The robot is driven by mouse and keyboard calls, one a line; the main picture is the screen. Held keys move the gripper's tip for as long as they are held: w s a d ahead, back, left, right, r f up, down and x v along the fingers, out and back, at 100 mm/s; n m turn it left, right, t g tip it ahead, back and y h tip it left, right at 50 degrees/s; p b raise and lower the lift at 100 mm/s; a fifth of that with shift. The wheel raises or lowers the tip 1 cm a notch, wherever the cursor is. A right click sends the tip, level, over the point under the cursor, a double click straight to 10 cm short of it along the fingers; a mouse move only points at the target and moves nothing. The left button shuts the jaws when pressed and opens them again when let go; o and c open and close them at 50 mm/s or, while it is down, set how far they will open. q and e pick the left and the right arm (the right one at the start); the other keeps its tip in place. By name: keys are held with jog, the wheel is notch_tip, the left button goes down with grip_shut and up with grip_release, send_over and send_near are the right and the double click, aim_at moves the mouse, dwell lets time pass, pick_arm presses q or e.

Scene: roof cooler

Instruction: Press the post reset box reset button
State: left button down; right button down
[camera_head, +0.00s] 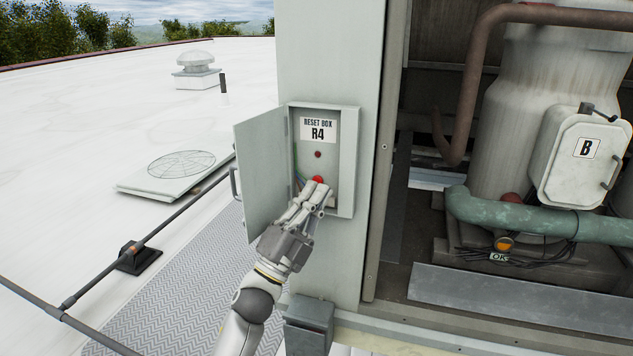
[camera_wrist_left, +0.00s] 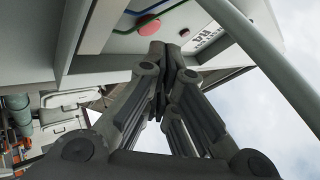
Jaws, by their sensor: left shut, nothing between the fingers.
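The reset box (camera_head: 346,150) is mounted on the grey post, with its door (camera_head: 262,172) swung open to the left. Its label reads "RESET BOX R4". Inside, a small dark red indicator (camera_head: 318,154) sits above the red reset button (camera_head: 317,180). My left gripper (camera_head: 319,187) is shut and empty, its fingertips at the button's lower edge in the head view. In the left wrist view the closed fingertips (camera_wrist_left: 157,48) are beside the red button (camera_wrist_left: 148,26). I cannot tell whether they touch it. My right gripper is not in view.
The grey post (camera_head: 330,60) carries the box. To the right is an open bay with a compressor (camera_head: 510,130), a terminal cover marked B (camera_head: 570,170) and a green pipe (camera_head: 520,217). A dark rail (camera_head: 185,215) runs at left over the white roof (camera_head: 90,110).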

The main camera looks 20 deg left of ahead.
pick_arm(q)
jog(key=s+p, duration=0.1)
jog(key=s, duration=0.4)
jog(key=shift+s+a, duration=0.1)
jog(key=shift+s, duration=0.3)
